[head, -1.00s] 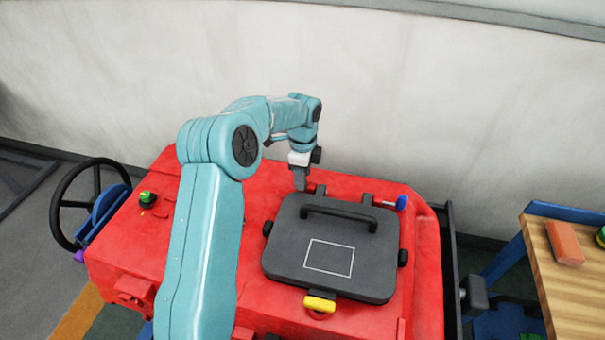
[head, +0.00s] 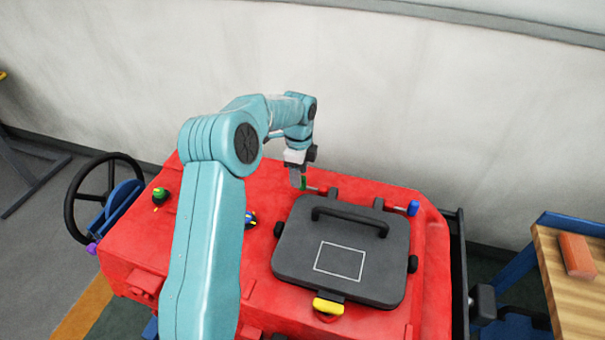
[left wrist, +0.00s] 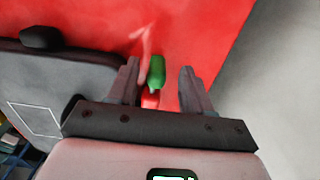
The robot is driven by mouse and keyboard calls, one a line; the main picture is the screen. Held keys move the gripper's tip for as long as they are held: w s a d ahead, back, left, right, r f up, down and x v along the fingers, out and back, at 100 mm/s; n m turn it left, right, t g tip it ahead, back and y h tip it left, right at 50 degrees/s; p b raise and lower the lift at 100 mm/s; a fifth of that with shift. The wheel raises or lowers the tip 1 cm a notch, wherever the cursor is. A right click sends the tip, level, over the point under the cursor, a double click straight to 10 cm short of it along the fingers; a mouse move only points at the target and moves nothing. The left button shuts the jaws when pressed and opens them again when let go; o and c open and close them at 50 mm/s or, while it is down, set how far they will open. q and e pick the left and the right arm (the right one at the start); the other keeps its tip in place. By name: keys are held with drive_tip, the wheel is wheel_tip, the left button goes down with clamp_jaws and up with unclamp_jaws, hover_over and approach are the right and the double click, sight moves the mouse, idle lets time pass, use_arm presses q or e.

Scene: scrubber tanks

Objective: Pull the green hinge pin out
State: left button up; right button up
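The green hinge pin (head: 303,184) shows its green head at the back left corner of the dark grey lid (head: 297,262). A short pale shaft shows between the head and the red hinge knuckle (head: 323,190). My left gripper (head: 297,181) is at the green head, with its fingers pointing down and partly covering it. In the left wrist view the green head (left wrist: 156,72) stands between the two open fingers (left wrist: 160,88). It is nearer the left finger, with gaps on both sides. My right gripper is not in view.
A blue-headed pin (head: 413,208) is at the lid's other hinge. The lid has a black handle (head: 350,217) and a yellow latch (head: 328,306) at its front. The red machine top (head: 215,300) lies around it; a plain wall (head: 450,130) rises behind.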

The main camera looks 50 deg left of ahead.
use_arm(q)
drive_tip(key=shift+w+d, duration=0.15)
drive_tip(key=shift+d, duration=0.15)
wheel_tip(320, 180, up, 16)
drive_tip(key=shift+a+p, duration=0.15)
drive_tip(key=shift+p, duration=0.25)
drive_tip(key=shift+r, duration=0.1)
idle(0.3)
